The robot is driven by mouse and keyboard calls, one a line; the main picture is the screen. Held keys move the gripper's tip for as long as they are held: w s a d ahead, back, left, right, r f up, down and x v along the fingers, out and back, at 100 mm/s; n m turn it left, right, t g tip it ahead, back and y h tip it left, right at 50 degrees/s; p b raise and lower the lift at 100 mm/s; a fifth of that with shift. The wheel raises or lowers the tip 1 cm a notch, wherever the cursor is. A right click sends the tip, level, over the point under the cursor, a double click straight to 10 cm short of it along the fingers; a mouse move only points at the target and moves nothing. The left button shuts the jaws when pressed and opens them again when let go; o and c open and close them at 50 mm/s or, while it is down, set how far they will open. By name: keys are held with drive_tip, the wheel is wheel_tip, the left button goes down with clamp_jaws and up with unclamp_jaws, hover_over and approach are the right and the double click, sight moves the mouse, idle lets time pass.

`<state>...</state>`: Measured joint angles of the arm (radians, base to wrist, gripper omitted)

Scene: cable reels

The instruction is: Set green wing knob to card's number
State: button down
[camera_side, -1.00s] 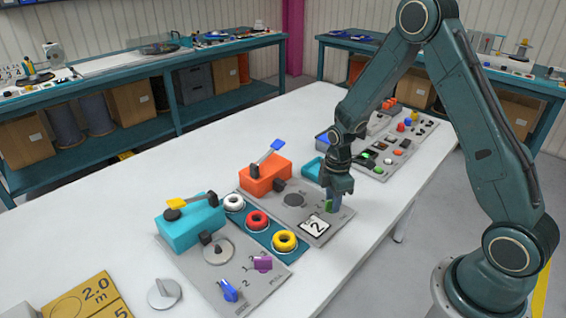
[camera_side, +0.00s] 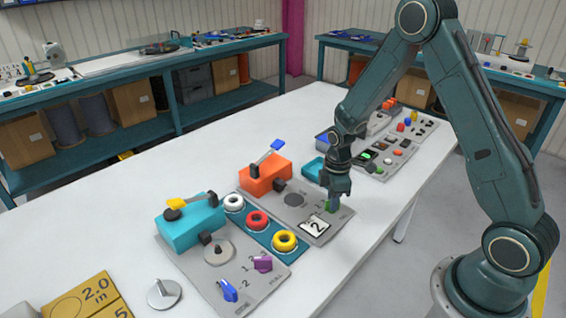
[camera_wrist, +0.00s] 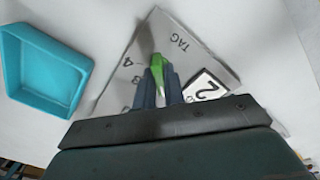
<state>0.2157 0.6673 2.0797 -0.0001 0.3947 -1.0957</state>
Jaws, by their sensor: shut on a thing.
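The green wing knob (camera_wrist: 157,63) sits on a grey panel (camera_wrist: 196,45) marked with numbers and "TAG" in the wrist view. It also shows in the side view (camera_side: 330,207), partly hidden by my gripper. My gripper (camera_wrist: 158,82) is shut on the knob, with a finger on each side of its wing. In the side view my gripper (camera_side: 333,203) points down at the panel. The white card (camera_side: 313,226) reads 2 and lies on the panel beside the knob. The card also shows in the wrist view (camera_wrist: 205,87). The fingers hide some of the dial numbers.
A teal tray (camera_wrist: 45,68) lies beside the panel. An orange block with a blue lever (camera_side: 264,175) stands behind it in the side view.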

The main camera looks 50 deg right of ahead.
drive_tip(key=m, duration=0.6)
idle(0.3)
drive_tip(key=c, duration=1.5)
unclamp_jaws()
drive_tip(key=shift+r, duration=3.5)
